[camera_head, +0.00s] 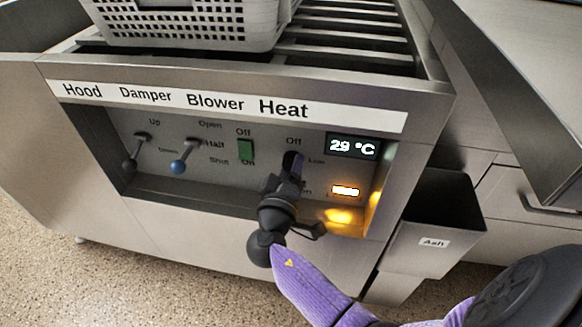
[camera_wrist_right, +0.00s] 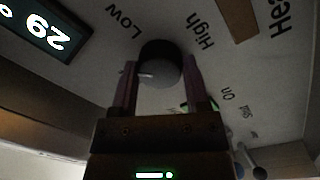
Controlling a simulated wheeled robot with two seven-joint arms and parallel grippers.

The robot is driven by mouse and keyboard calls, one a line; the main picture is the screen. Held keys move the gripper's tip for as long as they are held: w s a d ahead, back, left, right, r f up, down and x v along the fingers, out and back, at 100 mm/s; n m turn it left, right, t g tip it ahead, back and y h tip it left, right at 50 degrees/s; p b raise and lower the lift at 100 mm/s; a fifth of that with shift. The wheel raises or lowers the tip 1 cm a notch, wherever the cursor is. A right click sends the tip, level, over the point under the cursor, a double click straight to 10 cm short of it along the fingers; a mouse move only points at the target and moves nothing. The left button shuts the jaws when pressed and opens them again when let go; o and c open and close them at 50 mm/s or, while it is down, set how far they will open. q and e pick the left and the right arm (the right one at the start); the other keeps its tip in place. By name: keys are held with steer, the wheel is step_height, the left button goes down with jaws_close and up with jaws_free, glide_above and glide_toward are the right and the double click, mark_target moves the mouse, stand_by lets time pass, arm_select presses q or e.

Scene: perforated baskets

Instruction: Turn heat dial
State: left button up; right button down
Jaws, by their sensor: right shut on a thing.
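The heat dial (camera_wrist_right: 160,62) is a dark round knob with a paler face in the right wrist view. A short white mark on it points to the left of that view; the labels Low and High stand beyond it. My right gripper (camera_wrist_right: 162,78) is shut on the dial, one finger on each side. In the head view my right gripper (camera_head: 293,163) is at the panel below the word Heat and covers most of the dial. The display (camera_head: 353,147) reads 29 °C. My left gripper is not in view.
Left of the dial are a green switch (camera_head: 246,149), a blue-tipped damper lever (camera_head: 180,165) and a dark hood lever (camera_head: 131,164). An orange light (camera_head: 345,190) glows under the display. A white perforated basket (camera_head: 190,28) stands on top. An ash bin (camera_head: 432,235) is at the right.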

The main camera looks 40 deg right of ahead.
arm_select(q)
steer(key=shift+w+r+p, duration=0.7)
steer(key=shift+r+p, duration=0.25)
steer(key=shift+p, duration=0.2)
arm_select(e)
steer(key=n, duration=0.9)
steer(key=shift+t, duration=0.3)
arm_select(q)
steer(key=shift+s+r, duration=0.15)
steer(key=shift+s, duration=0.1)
arm_select(e)
steer(key=shift+n, duration=0.3)
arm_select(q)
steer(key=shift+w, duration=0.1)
arm_select(e)
steer(key=shift+s, duration=0.1)
steer(key=c, duration=0.5)
jaws_free()
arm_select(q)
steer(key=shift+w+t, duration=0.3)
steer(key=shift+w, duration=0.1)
arm_select(e)
steer(key=o, duration=0.4)
